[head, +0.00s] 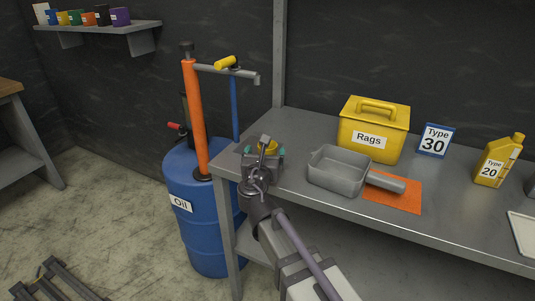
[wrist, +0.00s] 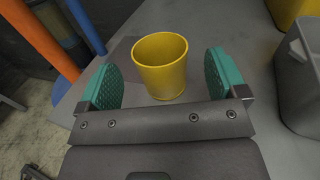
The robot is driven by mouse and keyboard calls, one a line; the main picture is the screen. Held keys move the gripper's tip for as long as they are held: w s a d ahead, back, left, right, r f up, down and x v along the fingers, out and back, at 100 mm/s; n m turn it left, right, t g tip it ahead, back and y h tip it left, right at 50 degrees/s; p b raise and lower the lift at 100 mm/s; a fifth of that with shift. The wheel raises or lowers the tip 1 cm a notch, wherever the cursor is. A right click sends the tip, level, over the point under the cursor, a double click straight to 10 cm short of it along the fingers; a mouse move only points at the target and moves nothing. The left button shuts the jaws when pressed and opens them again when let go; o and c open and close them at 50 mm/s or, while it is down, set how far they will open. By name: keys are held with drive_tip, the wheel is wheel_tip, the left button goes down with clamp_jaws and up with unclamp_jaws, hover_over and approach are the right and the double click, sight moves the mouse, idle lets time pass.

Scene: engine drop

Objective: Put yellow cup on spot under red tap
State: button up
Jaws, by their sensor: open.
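The yellow cup (wrist: 162,72) stands upright on the grey workbench near its left end. My gripper (wrist: 164,80) is open, with one green pad on each side of the cup and a visible gap on both sides. It also shows in the head view (head: 265,152). A small red handle (head: 174,126) shows behind the blue oil drum (head: 196,228); I cannot tell if it is the red tap. The spout above the drum has a yellow handle (head: 226,62).
An orange pump column (head: 194,120) rises from the drum, left of the bench. Right of my gripper are a grey pan (head: 335,170), an orange cloth (head: 395,194), a yellow rags box (head: 372,142) and a yellow jug (head: 497,162). A wall shelf (head: 100,25) holds several coloured containers.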

sight(266, 152)
drive_tip(key=w, duration=0.4)
drive_tip(key=shift+d+f, duration=0.1)
drive_tip(key=shift+d, duration=0.15)
drive_tip(key=c, duration=1.1)
